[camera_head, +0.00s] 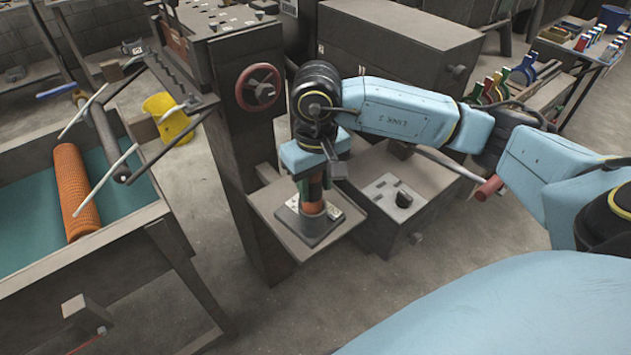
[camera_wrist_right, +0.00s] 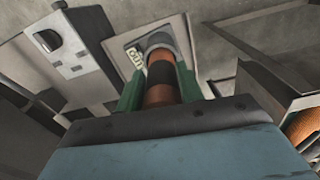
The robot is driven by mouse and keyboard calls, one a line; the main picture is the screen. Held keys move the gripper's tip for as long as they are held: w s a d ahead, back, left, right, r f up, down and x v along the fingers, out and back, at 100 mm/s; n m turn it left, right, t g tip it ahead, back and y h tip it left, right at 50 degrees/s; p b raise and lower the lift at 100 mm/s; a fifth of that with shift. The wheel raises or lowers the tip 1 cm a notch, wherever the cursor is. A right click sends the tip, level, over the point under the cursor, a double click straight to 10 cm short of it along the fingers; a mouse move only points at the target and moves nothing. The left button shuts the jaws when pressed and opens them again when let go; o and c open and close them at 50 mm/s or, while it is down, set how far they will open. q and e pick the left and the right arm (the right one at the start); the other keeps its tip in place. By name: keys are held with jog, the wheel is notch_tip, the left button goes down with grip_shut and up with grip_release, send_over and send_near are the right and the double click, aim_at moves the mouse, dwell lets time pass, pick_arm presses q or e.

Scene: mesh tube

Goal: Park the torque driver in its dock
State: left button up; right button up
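The torque driver (camera_wrist_right: 160,78), an orange cylinder with a dark band, stands about upright between the green fingers of my right gripper (camera_wrist_right: 160,88). The fingers press close on both sides of it. In the head view the driver's orange lower part (camera_head: 312,203) shows under my right gripper (camera_head: 313,190). Its lower end meets the dock (camera_head: 306,227), a grey block on the small shelf. A grey collar rings that end in the wrist view; whether it is fully seated I cannot tell. My palm hides its top. My left gripper is not in view.
The shelf (camera_head: 270,213) juts from a dark column with a red handwheel (camera_head: 258,87). An orange mesh tube (camera_head: 75,190) lies in the tray at left. A yellow bucket (camera_head: 167,117) stands behind it.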

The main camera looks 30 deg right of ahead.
jog(key=o, duration=0.5)
jog(key=shift+o, duration=0.2)
notch_tip(320, 180, up, 14)
jog(key=shift+s+f, duration=0.1)
jog(key=shift+f, duration=0.15)
